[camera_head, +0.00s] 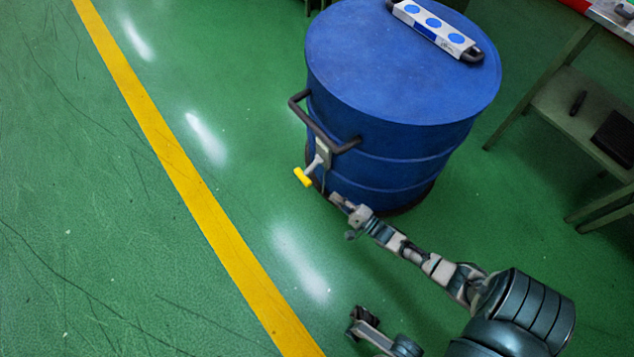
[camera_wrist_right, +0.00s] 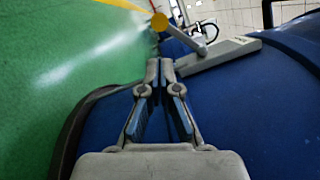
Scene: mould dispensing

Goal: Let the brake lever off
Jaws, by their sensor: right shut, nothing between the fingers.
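The brake lever is a short grey arm with a yellow handle (camera_head: 303,177), on a grey bracket (camera_head: 322,153) at the lower left side of the blue drum (camera_head: 400,60). The handle sticks out to the left and down. My right gripper (camera_head: 336,198) is beside the drum, just right of and below the handle and apart from it. In the right wrist view its fingers (camera_wrist_right: 164,66) are shut and empty. The yellow handle end (camera_wrist_right: 159,21) and grey lever arm (camera_wrist_right: 186,37) show beyond the fingertips. My left gripper (camera_head: 364,318) seems to show at the bottom, its fingers unclear.
A dark push bar (camera_head: 318,128) sticks out from the drum above the lever. A white panel with blue discs (camera_head: 436,27) lies on the drum's top. A shelf table (camera_head: 590,110) stands at the right. The green floor left of the drum is clear, crossed by a yellow line (camera_head: 185,160).

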